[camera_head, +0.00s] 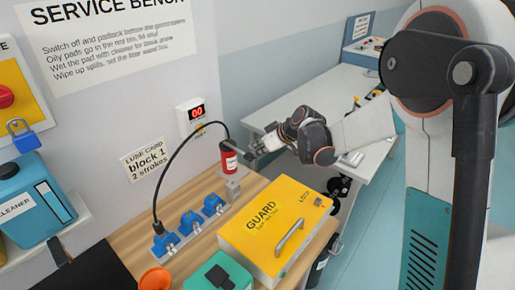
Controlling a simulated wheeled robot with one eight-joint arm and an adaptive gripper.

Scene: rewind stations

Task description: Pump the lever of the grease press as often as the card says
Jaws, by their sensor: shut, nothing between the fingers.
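The grease press (229,160) is a red cylinder with a white label, standing on a grey foot at the back of the wooden bench. A black hose (177,143) arches from its top to the leftmost of three blue blocks (163,243). The lube card (148,160) on the wall reads "block 1, 2 strokes". The counter (196,113) above shows 00 in red. My gripper (256,150) is shut and empty, just right of the press, near its upper part. The lever is hard to make out there; I cannot tell whether my fingers touch it.
A yellow guard box (262,240) with a handle stands in front of the press, below my gripper. A green box (220,272) and orange cup (155,279) are at the front. A cleaner can (30,212) stands left. A white table (300,103) is behind my arm.

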